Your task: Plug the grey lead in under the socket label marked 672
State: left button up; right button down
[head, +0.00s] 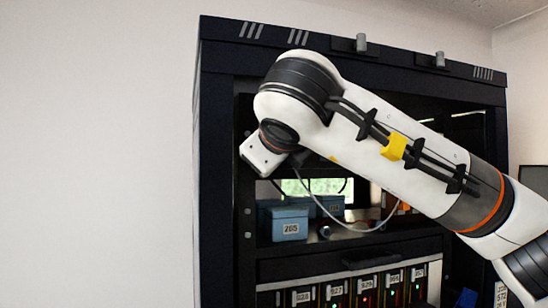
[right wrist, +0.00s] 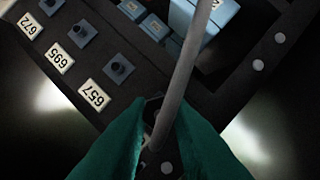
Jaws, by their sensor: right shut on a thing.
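In the right wrist view the label 672 (right wrist: 30,26) is at the upper left, with a dark socket (right wrist: 50,6) beside it, partly cut off by the frame. Labels 695 (right wrist: 60,57) and 657 (right wrist: 94,95) follow in a row, each with its own socket. My right gripper (right wrist: 158,135), with green fingers, is shut on the grey lead (right wrist: 190,60). The lead's plug end is dark and mostly hidden between the fingers. The fingers are apart from the sockets, nearest the 657 one. In the head view my right arm hides the fingers and sockets. My left gripper is out of view.
A dark rack (head: 218,190) stands against the wall. A blue box labelled 265 (head: 284,228) sits on its shelf, right below my wrist. Below is a row of lit modules (head: 365,285). The pale lead (head: 345,222) hangs in a loop below my arm.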

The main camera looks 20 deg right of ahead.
jog(key=shift+n, duration=0.5)
jog(key=shift+s+f+b, duration=0.15)
jog(key=shift+s+b, duration=0.2)
jog(key=shift+b, duration=0.5)
jog(key=shift+s, duration=0.25)
dwell(0.3)
jog(key=s+b, duration=0.2)
jog(key=s, duration=0.1)
jog(key=shift+s, duration=0.2)
dwell(0.5)
jog(key=shift+d, duration=0.1)
